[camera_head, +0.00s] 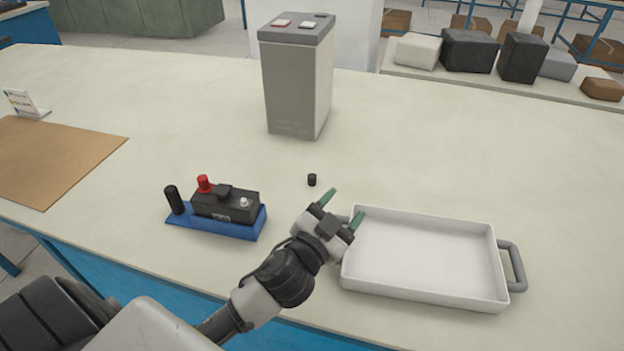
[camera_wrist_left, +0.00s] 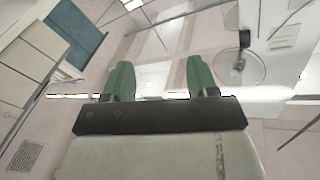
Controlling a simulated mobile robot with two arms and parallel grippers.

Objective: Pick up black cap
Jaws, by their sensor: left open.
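The black cap (camera_head: 312,180) is a small dark cylinder lying on the pale table in the head view, between the blue holder and the white tray. My left gripper (camera_head: 342,208) has green fingertips and is near the tray's left rim, to the right of the cap and nearer to me. It is open and empty, and apart from the cap. In the left wrist view the two green fingers (camera_wrist_left: 158,80) stand apart with nothing between them; the cap does not show there. My right gripper is not in view.
A white tray (camera_head: 425,298) with grey handles is at right. A blue holder (camera_head: 240,228) carries a black device with a red knob (camera_head: 204,184) at left. A tall grey battery (camera_head: 292,90) stands behind the cap. A brown mat (camera_head: 50,155) lies far left.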

